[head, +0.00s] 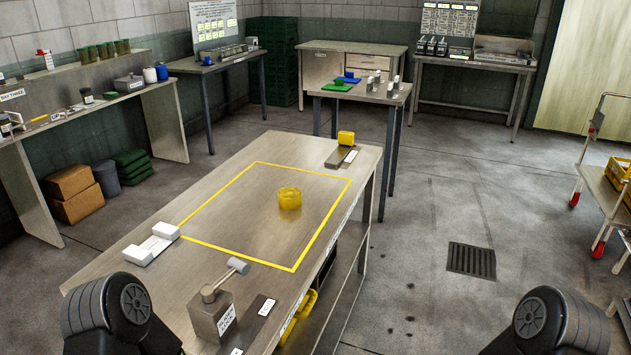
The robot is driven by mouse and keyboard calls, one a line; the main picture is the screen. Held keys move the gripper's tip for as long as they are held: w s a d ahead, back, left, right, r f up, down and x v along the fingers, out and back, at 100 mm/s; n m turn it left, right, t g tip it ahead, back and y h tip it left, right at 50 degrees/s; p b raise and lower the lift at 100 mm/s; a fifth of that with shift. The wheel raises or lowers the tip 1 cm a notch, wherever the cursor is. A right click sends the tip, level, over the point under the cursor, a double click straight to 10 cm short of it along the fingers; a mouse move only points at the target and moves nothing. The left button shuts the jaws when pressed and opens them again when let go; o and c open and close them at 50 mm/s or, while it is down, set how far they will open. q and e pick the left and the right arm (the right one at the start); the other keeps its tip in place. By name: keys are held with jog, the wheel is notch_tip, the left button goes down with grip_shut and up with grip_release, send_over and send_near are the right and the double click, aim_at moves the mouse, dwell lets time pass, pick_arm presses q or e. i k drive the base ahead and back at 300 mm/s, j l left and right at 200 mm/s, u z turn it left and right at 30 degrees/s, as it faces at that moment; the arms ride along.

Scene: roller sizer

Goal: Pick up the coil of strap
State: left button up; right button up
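The coil of strap looks to be the small yellow round coil (289,198) lying on the metal table (225,184), inside the yellow rectangle marked on its top. Nothing touches it. Parts of my two arms show at the bottom left and bottom right corners of the head view, both well apart from the coil. Neither gripper is in the picture, so their fingers are hidden from me.
On the table are a white block-like holder (152,244), a metal block (211,314) with a mallet (226,279), and a yellow block (346,138) on a dark plate. Clear tabletop surrounds the coil. A trolley (607,190) stands at right.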

aim_at(289, 199)
jog(key=i+l, duration=0.25)
jog(key=i+l+u, duration=0.1)
jog(key=l, duration=0.35)
jog(key=i+l, duration=0.55)
jog(key=l, duration=0.15)
jog(key=i+l+u, duration=0.1)
jog(key=l, duration=0.3)
jog(key=i+l, duration=0.5)
jog(key=l, duration=0.25)
jog(key=i+u, duration=0.05)
